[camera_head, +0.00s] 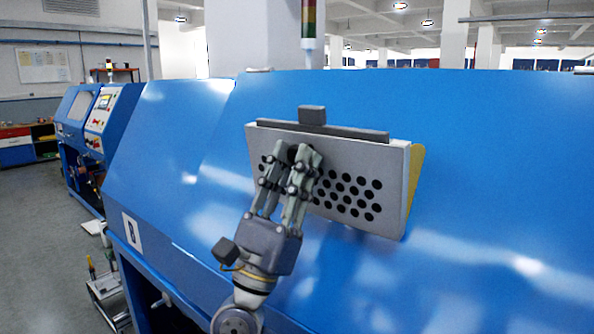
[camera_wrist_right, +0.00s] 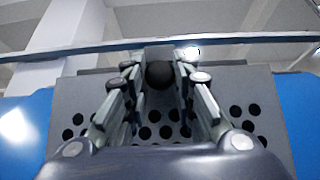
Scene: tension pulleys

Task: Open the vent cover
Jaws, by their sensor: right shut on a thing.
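The vent cover (camera_head: 370,165) is a grey panel with rows of round black holes, on the sloped face of a blue machine. A yellow surface (camera_head: 415,180) shows along its right side, behind the grey edge. My right gripper (camera_head: 298,155) is in front of the cover's upper middle, shut on a dark round knob. In the right wrist view the knob (camera_wrist_right: 160,75) sits between the fingertips, with the perforated cover (camera_wrist_right: 75,100) behind. The fingers hide part of the cover. My left gripper is in neither view.
The blue machine (camera_head: 490,170) fills the middle and right. A dark bar with a grey block (camera_head: 312,115) runs along the cover's top edge. A signal light (camera_head: 308,20) stands behind the machine. Open grey floor (camera_head: 40,230) lies at the left.

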